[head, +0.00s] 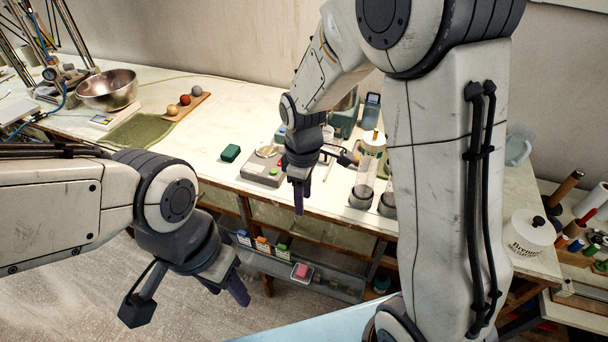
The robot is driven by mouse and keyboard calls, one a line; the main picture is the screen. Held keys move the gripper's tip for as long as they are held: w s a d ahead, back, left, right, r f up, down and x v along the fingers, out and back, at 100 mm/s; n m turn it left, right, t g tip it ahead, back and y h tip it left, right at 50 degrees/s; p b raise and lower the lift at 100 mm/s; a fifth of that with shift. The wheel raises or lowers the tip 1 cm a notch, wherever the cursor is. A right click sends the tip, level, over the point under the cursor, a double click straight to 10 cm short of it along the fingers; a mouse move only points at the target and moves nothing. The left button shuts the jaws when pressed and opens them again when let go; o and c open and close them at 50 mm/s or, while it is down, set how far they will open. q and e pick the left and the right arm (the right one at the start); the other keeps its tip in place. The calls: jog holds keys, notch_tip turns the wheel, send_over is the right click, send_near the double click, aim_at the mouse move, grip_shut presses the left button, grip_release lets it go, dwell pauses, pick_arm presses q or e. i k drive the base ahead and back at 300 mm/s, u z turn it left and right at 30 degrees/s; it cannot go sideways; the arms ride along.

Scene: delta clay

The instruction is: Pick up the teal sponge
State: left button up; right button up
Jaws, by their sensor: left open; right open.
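A small dark teal-green block (230,153), which looks like the teal sponge, lies on the white worktop, left of a grey device with a round pan. My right gripper (299,200) points down at the worktop's front edge, to the right of the block and apart from it. It is open and holds nothing that I can see. My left gripper (228,287) hangs in front of the table, below worktop height, open and empty. The block is in full view and neither gripper touches it.
The grey device (265,166) stands between the block and my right gripper. A metal bowl (108,89), a green mat (139,131) and a wooden strip with several balls (187,105) lie further left. A low shelf (330,286) holds small boxes.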

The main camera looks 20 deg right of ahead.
aim_at(229, 154)
jog(key=z, duration=0.35)
jog(key=k, duration=0.2)
jog(key=u, duration=1.1)
jog(key=i, duration=1.45)
jog(key=z, duration=0.8)
